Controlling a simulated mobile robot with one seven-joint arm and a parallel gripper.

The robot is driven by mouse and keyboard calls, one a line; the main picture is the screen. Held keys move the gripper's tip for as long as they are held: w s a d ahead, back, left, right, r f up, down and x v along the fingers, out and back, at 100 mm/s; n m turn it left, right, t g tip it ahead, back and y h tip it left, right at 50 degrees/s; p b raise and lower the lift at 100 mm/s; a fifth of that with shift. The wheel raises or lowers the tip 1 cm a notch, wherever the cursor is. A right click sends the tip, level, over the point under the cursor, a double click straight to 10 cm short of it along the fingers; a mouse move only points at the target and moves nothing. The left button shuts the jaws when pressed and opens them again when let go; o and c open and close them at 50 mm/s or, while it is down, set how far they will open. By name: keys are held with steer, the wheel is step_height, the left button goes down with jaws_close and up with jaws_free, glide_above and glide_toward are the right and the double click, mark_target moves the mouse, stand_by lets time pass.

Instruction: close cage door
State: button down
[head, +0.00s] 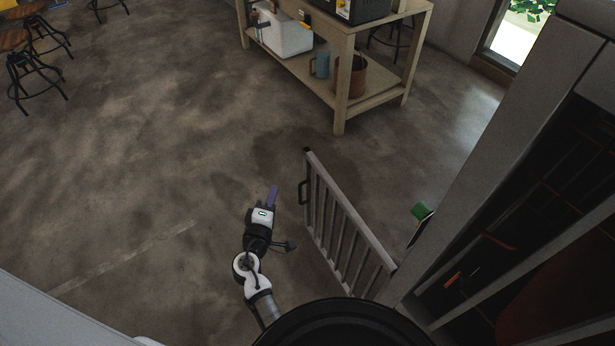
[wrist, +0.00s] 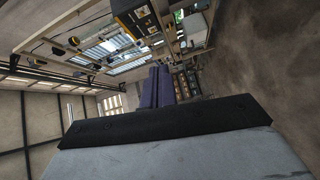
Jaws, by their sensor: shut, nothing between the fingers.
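The cage door (head: 336,220), a barred grey panel with a dark handle (head: 303,192) on its far edge, stands swung open from the cage (head: 480,180) in the head view. My gripper (head: 273,194) is to the left of the door, apart from it, with its purple fingers pointing away from me. The fingers are together and empty. In the wrist view the fingers (wrist: 157,88) also show pressed side by side. The door does not show in the wrist view. The door's near lower end is partly hidden by my black body part.
A wooden shelf table (head: 340,75) with a white box (head: 282,32), a blue mug (head: 320,65) and a brown pot (head: 352,76) stands beyond the door. Stools (head: 30,65) are at the far left. A green-topped object (head: 421,212) is behind the door. The concrete floor at left is clear.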

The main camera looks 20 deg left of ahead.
steer(key=d+f+h, duration=0.1)
steer(key=d+f, duration=0.2)
steer(key=p, duration=0.2)
glide_toward(312, 163)
steer(key=w+a, duration=0.2)
steer(key=a, duration=0.1)
steer(key=w+d, duration=0.1)
steer(key=w+p, duration=0.1)
steer(key=w, duration=0.1)
steer(key=shift+d+f+n, duration=0.15)
steer(key=shift+d+n, duration=0.25)
steer(key=shift+w+d+f, duration=0.1)
steer(key=shift+w+d, duration=0.3)
steer(key=shift+w, duration=0.05)
